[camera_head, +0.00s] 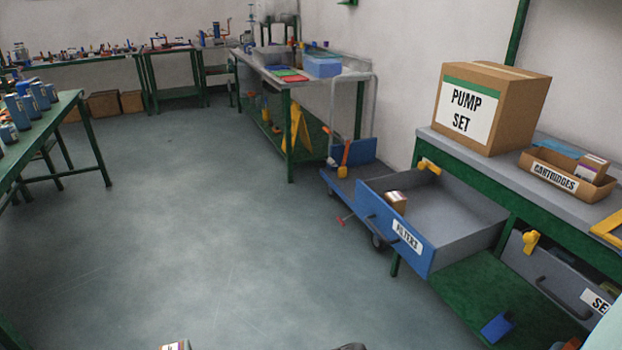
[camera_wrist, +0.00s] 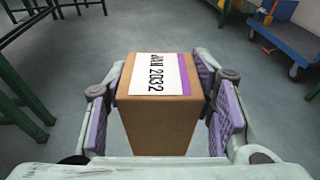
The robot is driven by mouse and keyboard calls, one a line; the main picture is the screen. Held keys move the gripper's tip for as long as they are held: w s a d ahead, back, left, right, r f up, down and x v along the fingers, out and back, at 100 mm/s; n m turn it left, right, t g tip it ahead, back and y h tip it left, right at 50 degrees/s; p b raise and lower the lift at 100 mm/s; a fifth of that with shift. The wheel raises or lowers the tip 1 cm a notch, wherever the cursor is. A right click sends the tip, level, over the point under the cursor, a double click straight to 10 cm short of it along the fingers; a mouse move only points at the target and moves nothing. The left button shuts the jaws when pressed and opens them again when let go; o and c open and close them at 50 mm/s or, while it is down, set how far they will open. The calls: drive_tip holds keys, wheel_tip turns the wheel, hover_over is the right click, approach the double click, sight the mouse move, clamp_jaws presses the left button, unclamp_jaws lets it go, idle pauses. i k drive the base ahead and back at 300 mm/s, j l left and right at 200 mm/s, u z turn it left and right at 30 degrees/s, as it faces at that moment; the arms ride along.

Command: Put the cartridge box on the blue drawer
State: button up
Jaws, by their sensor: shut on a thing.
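My gripper (camera_wrist: 160,105) is shut on a brown cartridge box (camera_wrist: 157,128) in the wrist view. The box has a white label reading "JAN 2032" with a purple stripe, and purple finger pads flank it. In the head view, only a small part of what looks like this box (camera_head: 175,346) shows at the bottom edge, low and left of the drawer. The blue drawer (camera_head: 408,238) is pulled open at the right, its front labelled as filters. A small brown box (camera_head: 396,201) lies inside it near the front; the rest of its grey floor is bare.
A cardboard tray labelled "CARTRIDGES" (camera_head: 558,180) and a pump set box (camera_head: 490,108) stand on the bench above the drawer. A blue trolley (camera_head: 350,178) is behind the drawer. A green-legged table (camera_head: 62,110) stands at left. The middle floor is clear.

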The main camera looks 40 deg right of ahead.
sight(407, 207)
drive_tip(key=z, duration=1.3)
